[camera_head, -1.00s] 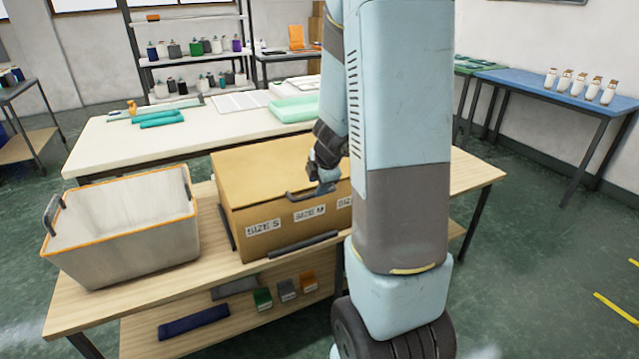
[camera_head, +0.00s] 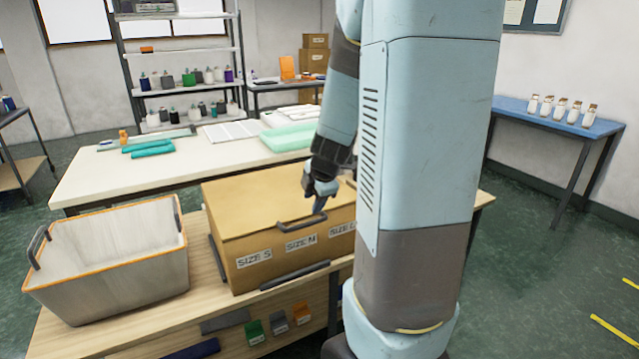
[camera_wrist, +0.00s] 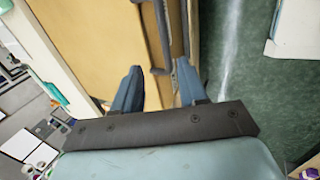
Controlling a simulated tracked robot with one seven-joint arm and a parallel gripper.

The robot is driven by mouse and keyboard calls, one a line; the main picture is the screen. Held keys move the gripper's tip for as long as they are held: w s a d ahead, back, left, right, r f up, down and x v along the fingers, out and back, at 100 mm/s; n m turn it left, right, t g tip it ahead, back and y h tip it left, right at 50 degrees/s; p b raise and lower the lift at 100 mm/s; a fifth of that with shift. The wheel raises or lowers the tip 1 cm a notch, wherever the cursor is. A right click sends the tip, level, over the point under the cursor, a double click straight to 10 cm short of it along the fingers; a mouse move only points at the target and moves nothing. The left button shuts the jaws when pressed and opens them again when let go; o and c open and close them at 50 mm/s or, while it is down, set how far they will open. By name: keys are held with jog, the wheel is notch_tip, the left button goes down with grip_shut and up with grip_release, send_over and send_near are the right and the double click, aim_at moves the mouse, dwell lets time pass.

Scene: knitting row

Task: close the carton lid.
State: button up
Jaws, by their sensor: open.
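The tan carton (camera_head: 290,260) stands on the wooden bench, with size labels on its front. Its lid (camera_head: 255,200) lies down flat over the top and looks closed; the right part is hidden behind my arm. A dark handle (camera_head: 300,224) is on the lid's front edge. My gripper (camera_head: 319,208) is just above the right end of that handle. In the wrist view my gripper (camera_wrist: 159,88) is open and empty, with the end of the handle (camera_wrist: 150,35) in front of the gap between its fingers. I cannot tell whether they touch. The lid (camera_wrist: 95,40) also shows there.
A grey bin with orange rim (camera_head: 115,225) stands left of the carton on the wooden bench (camera_head: 200,285). Behind is a white table (camera_head: 90,180) with folded teal cloth (camera_head: 150,150). A blue table (camera_head: 560,118) with several bottles stands at the right. Green floor is clear there.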

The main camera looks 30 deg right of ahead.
jog(key=v, duration=0.6)
jog(key=shift+s+r, duration=0.25)
jog(key=shift+r, duration=0.1)
jog(key=shift+w, duration=0.1)
